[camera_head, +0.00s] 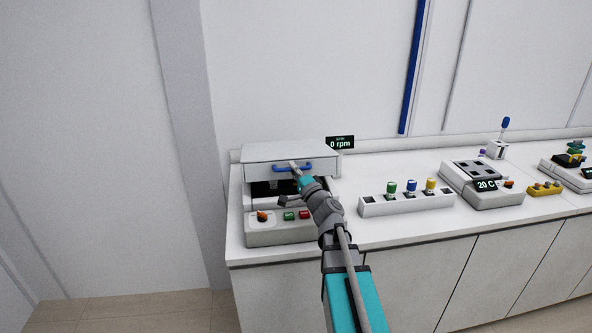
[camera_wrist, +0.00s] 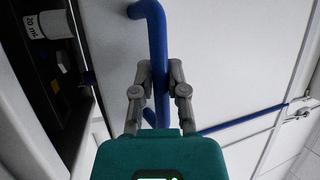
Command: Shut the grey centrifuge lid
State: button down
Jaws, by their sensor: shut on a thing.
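The grey centrifuge lid (camera_head: 262,155) is at the left end of the bench, with its blue handle (camera_head: 278,168) on the front edge. The lid sits raised above the centrifuge body (camera_head: 280,235), and a dark gap shows beneath it. My gripper (camera_head: 294,167) is at the handle. In the wrist view my gripper (camera_wrist: 159,72) is shut on the blue handle (camera_wrist: 157,40), one finger on each side of the bar. The lid surface (camera_wrist: 225,60) fills much of that view. My arm hides part of the centrifuge's right front.
A display (camera_head: 340,142) reading 0 rpm stands behind the lid. To the right are a white rack (camera_head: 405,205) with coloured caps and a 20 C block (camera_head: 483,197). A container marked 20 ml (camera_wrist: 48,24) shows in the wrist view.

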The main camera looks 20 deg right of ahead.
jog(key=c, duration=0.8)
grip_release()
jog(key=shift+a, duration=0.1)
jog(key=shift+o, duration=0.8)
